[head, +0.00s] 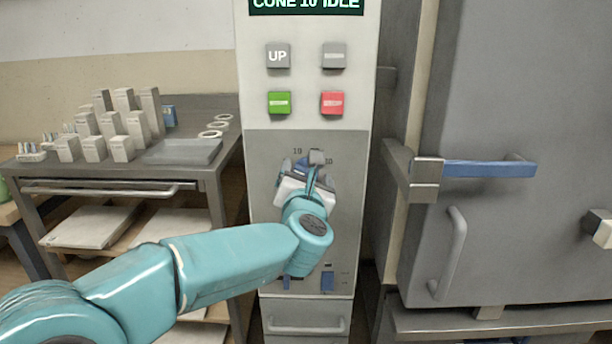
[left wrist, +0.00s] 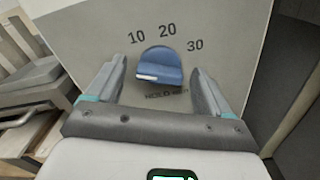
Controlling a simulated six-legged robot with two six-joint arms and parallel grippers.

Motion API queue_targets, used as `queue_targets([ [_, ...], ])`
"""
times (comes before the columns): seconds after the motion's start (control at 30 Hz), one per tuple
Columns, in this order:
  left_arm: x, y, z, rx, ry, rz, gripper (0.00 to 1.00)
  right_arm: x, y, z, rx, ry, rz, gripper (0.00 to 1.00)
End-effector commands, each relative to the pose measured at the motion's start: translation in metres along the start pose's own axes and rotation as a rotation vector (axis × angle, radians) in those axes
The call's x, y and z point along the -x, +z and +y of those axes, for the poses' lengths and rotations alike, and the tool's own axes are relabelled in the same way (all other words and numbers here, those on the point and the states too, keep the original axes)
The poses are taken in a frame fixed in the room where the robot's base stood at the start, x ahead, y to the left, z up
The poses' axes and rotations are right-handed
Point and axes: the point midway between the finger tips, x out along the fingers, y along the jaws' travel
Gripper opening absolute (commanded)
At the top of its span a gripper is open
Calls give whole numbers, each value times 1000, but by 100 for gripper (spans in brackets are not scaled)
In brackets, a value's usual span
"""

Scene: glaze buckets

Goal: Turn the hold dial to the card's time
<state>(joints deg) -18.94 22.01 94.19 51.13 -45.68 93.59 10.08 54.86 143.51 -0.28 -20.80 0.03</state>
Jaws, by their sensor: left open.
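The hold dial (left wrist: 162,60) is a round blue knob on the grey control panel, with the numbers 10, 20 and 30 around its upper side and HOLD printed below. Its white mark is at the lower left of the knob, below the 10. My left gripper (left wrist: 158,70) is open, with one finger on each side of the dial and visible gaps between. In the head view my left gripper (head: 310,172) is in front of the panel and mostly hides the dial. I cannot make out the card. My right gripper is not in view.
Above the dial are an UP button (head: 278,56), a grey button, a green button (head: 279,103), a red button (head: 333,103) and a display reading CONE 10 IDLE (head: 306,5). A grey door (head: 520,230) with a blue-handled latch stands right. A cart (head: 215,170) with blocks stands left.

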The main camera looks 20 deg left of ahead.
Motion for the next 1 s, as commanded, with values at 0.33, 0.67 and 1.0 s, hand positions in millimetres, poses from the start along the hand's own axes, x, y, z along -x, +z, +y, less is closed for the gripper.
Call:
queue_targets([
  [0.33, -1, 0, 0, 0, 0, 0, 52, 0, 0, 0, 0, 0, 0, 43],
  [0.67, -1, 0, 0, -12, 0, 0, 25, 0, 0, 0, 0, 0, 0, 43],
  [1.0, -1, 1, 0, -178, 0, 0, 25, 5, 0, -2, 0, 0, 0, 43],
])
